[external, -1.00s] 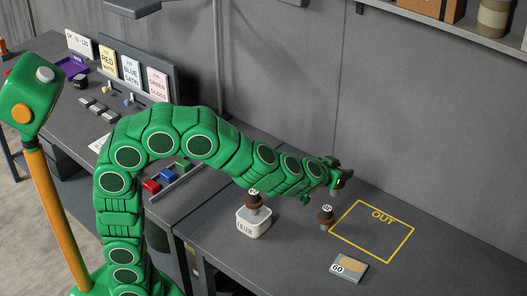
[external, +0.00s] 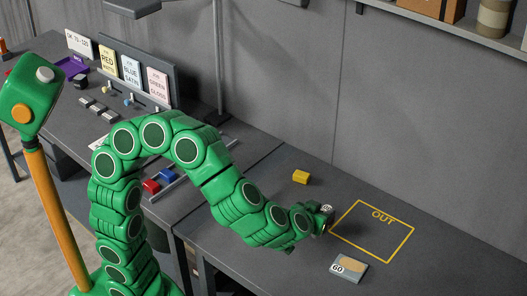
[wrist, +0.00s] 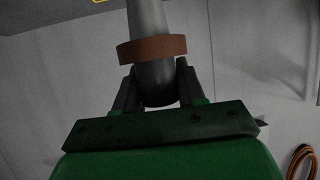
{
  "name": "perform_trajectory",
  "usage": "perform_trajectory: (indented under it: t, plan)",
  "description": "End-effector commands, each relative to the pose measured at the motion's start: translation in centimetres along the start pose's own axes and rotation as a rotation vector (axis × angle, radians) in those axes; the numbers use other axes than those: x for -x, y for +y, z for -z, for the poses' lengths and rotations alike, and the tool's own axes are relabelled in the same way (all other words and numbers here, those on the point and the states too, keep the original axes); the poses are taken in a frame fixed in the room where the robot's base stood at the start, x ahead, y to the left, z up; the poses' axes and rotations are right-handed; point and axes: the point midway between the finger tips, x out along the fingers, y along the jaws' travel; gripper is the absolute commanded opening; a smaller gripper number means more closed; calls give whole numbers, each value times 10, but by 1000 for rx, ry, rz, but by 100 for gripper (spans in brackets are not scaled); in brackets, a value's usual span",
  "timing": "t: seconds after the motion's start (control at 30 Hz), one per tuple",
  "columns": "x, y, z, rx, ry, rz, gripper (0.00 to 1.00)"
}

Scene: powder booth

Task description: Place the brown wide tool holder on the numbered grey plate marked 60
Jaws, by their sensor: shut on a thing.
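My gripper (external: 322,218) is low over the right bench, at the left edge of the yellow OUT outline, shut on the brown wide tool holder (wrist: 152,50). In the wrist view the holder is a grey tapered body with a wide brown ring, and the fingers (wrist: 155,90) sit either side of the taper. In the external view only the holder's pale round top (external: 327,208) shows; my gripper hides the rest. I cannot tell whether it touches the bench. The grey plate marked 60 (external: 360,274), with a tan patch, lies in front of my gripper, slightly right, and is empty.
A yellow block (external: 301,177) lies behind my gripper. The yellow OUT outline (external: 411,232) is empty. Red (external: 151,187) and blue (external: 167,174) blocks lie on the left bench. Bench right of the plate is clear. My arm hides part of the middle bench.

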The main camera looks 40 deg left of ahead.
Motion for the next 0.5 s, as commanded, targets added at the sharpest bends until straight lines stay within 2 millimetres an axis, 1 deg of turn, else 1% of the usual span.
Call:
perform_trajectory:
  t: [0.03,0.1,0.27,0.37,0.5]
  plan:
    - [7,0,-6,-2,1,1,0]
    - [14,-2,-13,0,3,9,0]
    - [25,-5,-24,5,1,16,0]
    - [26,-5,-27,7,1,19,0]
    - [18,1,-28,9,3,23,0]
